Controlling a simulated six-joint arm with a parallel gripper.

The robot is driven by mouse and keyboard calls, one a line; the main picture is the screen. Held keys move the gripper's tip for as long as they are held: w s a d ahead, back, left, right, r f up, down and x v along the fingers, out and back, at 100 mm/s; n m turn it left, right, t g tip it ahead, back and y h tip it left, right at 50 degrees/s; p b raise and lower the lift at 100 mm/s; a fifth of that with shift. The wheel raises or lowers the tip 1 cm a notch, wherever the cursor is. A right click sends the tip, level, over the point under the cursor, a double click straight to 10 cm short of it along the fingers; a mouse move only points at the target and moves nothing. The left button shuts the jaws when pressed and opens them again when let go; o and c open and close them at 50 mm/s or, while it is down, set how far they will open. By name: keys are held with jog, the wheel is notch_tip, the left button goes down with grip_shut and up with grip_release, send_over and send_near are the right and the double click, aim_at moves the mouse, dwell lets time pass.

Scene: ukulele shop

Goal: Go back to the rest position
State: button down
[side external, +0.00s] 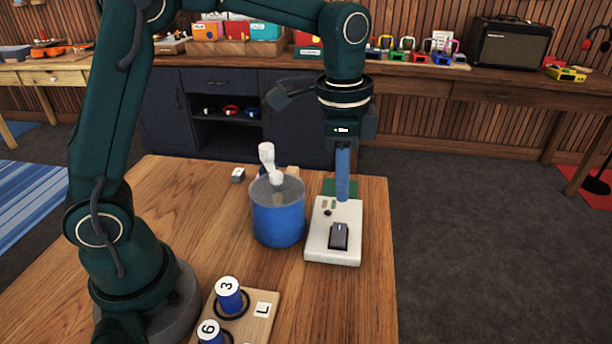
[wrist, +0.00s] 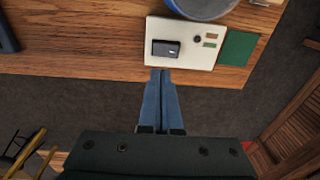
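My gripper (side external: 343,196) points down above the white board in the side view, to the right of the blue pot. Its two blue fingers lie together and look shut. In the wrist view the fingertips (wrist: 165,76) show side by side near the edge of the board, with nothing visible between them. My arm is extended over the wooden table.
The white board (side external: 318,247) bears a dark box (side external: 339,236) and small parts. A wooden rack (side external: 262,325) with blue cylinders labelled 3 (side external: 228,295) and 6 (side external: 210,332) stands near my base.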

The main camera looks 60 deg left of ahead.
jog(key=s+a+r+n+t, duration=0.2)
jog(key=s+r+n+t, duration=0.1)
jog(key=s+r, duration=0.4)
jog(key=s+a+f+n+t, duration=0.1)
jog(key=s+f+n, duration=0.3)
jog(key=s, duration=0.3)
jog(key=shift+a+n+t, duration=0.15)
jog(key=shift+n+t, duration=0.25)
jog(key=shift+n, duration=0.5)
